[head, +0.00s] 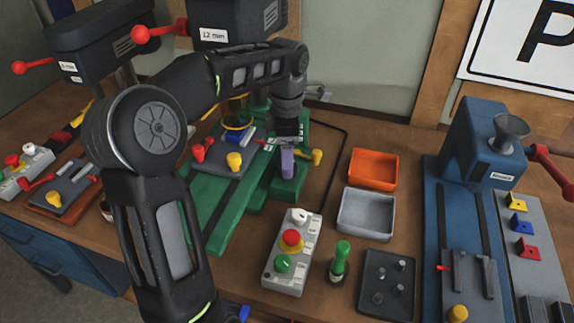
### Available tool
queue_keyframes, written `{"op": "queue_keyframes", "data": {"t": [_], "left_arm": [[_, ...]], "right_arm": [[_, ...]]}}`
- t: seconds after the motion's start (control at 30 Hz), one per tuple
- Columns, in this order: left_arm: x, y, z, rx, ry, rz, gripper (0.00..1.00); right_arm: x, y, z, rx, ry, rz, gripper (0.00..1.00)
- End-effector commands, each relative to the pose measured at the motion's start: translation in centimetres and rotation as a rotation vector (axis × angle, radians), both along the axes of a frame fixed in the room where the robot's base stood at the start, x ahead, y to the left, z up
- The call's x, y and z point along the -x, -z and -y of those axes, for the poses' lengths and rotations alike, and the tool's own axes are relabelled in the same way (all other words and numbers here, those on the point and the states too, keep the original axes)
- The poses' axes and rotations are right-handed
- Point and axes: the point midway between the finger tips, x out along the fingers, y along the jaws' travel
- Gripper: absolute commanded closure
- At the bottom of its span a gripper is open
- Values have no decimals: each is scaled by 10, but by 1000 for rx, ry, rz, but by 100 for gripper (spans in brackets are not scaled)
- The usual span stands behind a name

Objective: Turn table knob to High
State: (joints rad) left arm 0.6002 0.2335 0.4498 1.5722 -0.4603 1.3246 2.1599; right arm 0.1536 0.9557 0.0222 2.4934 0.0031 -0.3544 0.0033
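A grey control box (291,262) stands on the bench in the lower middle of the head view. My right gripper is not in view.
A green bottle (339,262) and a dark tray with pegs (387,283) stand right of the box. An orange bin (374,169) and a grey bin (366,214) lie behind. A green drill press base (215,210) is left, a blue machine (485,145) right.

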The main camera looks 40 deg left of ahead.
Motion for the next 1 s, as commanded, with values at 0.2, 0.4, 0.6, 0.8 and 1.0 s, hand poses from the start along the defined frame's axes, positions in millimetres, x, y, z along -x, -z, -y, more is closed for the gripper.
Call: {"op": "queue_keyframes", "data": {"t": [0.2,0.4,0.6,0.8,1.0], "left_arm": [[0,24,0,1,-1,-1,27],[0,28,0,-1,-1,1,27],[0,28,0,-1,-1,1,33],[0,28,0,-1,-1,1,50],[0,28,0,-1,0,1,66]], "right_arm": [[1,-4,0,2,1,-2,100],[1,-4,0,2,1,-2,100],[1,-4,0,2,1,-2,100],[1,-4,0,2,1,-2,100],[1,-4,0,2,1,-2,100]]}}
